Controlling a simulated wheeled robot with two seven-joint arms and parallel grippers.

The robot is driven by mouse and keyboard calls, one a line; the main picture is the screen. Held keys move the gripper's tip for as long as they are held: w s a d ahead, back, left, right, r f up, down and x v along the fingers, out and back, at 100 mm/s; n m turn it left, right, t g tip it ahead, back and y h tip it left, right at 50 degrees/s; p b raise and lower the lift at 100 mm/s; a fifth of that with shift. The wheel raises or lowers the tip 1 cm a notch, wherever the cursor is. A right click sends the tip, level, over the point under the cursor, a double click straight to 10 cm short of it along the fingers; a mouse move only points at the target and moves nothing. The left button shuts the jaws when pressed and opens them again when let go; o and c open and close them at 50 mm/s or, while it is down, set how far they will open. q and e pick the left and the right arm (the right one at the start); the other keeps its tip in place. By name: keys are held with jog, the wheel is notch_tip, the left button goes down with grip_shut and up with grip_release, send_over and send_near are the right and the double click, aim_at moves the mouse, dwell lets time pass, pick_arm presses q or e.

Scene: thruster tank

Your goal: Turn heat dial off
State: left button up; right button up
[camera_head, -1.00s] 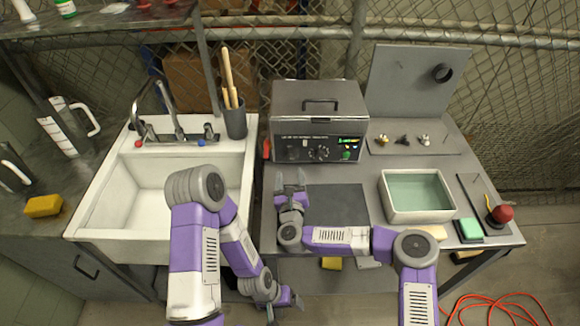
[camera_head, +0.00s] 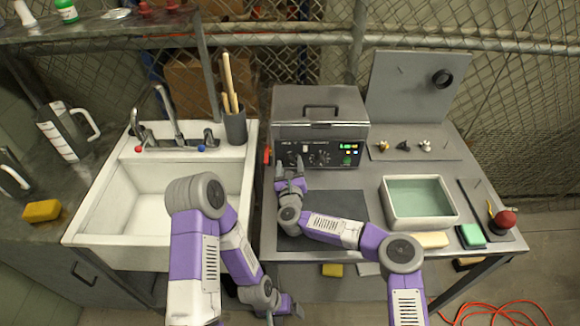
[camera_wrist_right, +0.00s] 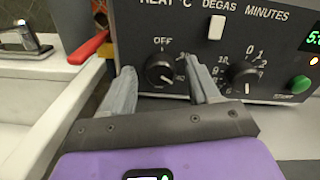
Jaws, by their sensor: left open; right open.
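The heat dial (camera_wrist_right: 160,69) is a round black knob on the dark front panel of the grey tank unit (camera_head: 319,105). The label OFF stands just above it in the right wrist view; I cannot clearly read where the pointer stands. My right gripper (camera_head: 290,163) is open in front of the panel's left part. In the right wrist view its fingertips (camera_wrist_right: 161,72) stand on either side of the dial, apart from each other. The dial is hard to make out in the head view. My left gripper (camera_head: 284,306) is low, near the table's front edge, away from the unit.
A minutes dial (camera_wrist_right: 243,74), a white degas switch (camera_wrist_right: 216,27) and a green button (camera_wrist_right: 300,84) are to the right of the heat dial. A red handle (camera_wrist_right: 88,48) is at the panel's left. A sink (camera_head: 79,220) is left; a tray (camera_head: 391,207) holds greenish liquid.

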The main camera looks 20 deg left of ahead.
jog(key=shift+c, duration=0.2)
jog(key=c, duration=1)
jog(key=shift+n, duration=0.3)
jog(key=n+b, duration=0.2)
jog(key=n, duration=0.2)
jog(key=n+b, duration=0.2)
jog(key=n, duration=0.4)
jog(key=shift+n, duration=0.3)
jog(key=n+b, duration=0.2)
jog(key=n, duration=0.4)
jog(key=shift+a, duration=0.1)
jog(key=shift+n+b, duration=0.3)
jog(key=shift+n, duration=2.2)
